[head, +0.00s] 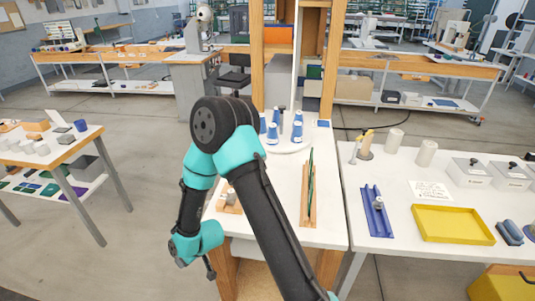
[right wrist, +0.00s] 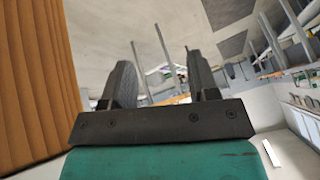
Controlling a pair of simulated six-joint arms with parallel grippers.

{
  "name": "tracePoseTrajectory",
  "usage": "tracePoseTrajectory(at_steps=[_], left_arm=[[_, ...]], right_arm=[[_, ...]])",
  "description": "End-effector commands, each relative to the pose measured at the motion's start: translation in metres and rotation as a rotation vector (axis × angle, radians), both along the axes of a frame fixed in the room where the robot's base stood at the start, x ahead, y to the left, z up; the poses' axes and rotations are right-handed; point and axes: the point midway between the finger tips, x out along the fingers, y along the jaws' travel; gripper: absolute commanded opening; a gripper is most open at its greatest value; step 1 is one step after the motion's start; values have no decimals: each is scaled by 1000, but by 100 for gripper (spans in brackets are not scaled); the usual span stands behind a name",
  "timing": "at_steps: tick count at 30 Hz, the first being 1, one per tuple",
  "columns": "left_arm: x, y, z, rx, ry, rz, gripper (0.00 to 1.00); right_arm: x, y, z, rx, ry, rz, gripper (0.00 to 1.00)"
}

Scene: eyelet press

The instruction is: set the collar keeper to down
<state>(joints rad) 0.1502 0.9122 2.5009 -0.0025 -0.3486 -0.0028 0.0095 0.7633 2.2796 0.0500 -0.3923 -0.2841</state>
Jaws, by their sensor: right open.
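I cannot tell for sure which part is the collar keeper. A small wooden block with a pale grey piece (head: 230,199) sits on the middle table, partly behind my arm. My right arm folds over the middle table, and its gripper (head: 210,268) hangs low in front of that table's left side. The right wrist view shows its two dark fingers (right wrist: 160,75) apart with nothing between them. My left gripper is not in view.
A green panel (head: 310,185) stands upright in a wooden base on the middle table, just right of my arm. Blue cones (head: 272,133) stand behind it. A yellow tray (head: 452,224) and grey boxes (head: 470,173) are on the right table. Floor is free left of the middle table.

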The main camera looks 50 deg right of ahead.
Motion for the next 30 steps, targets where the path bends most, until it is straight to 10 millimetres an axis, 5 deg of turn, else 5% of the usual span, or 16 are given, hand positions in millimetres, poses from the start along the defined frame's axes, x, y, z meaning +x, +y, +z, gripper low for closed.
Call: tracePoseTrajectory(at_steps=[1, 6, 15, 21, 30], left_arm=[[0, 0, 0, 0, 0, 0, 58], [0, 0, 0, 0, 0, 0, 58], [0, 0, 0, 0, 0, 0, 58], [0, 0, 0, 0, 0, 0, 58], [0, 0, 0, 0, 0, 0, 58]], right_arm=[[24, 1, 21, -12, -68, 9, 54], [80, -3, 78, -39, -225, 2, 54], [143, -50, 166, 12, -354, -174, 54], [158, -114, 192, 141, -301, -410, 54], [143, -232, 191, 417, -98, -848, 54]])
